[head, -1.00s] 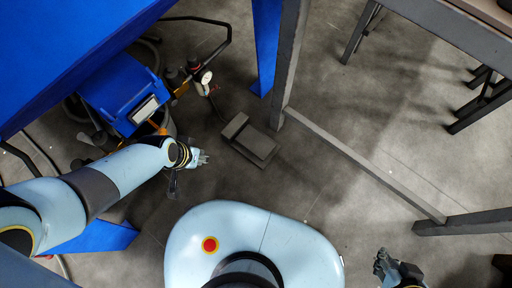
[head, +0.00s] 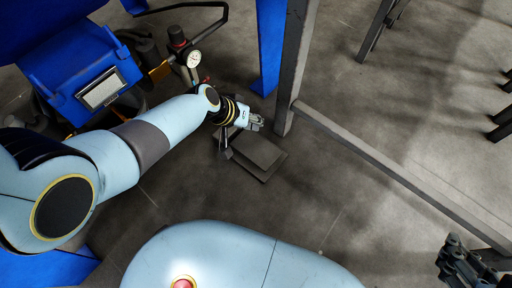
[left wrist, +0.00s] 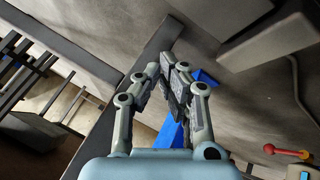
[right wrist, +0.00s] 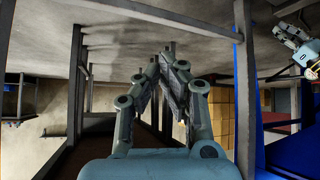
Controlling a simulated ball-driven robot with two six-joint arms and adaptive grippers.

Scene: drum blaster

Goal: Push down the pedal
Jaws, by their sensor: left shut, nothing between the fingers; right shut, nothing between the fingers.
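The dark grey pedal (head: 262,157) lies on the floor near the foot of the grey frame post. My left gripper (head: 257,122) is shut and empty and overlaps the pedal's far edge in the head view. In the left wrist view, a grey block that looks like the pedal (left wrist: 278,38) is at the upper right, apart from the shut fingers (left wrist: 168,72). The left gripper and wrist hide part of the pedal in the head view. My right gripper (head: 455,250) is shut and empty at the lower right, far from the pedal; its fingers also show in the right wrist view (right wrist: 168,62).
A grey upright post (head: 294,70) and a low floor beam (head: 390,172) stand just right of the pedal. A blue leg (head: 268,50) is behind it. A blue machine with a gauge (head: 193,59) is to the left. Floor in front of the pedal is open.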

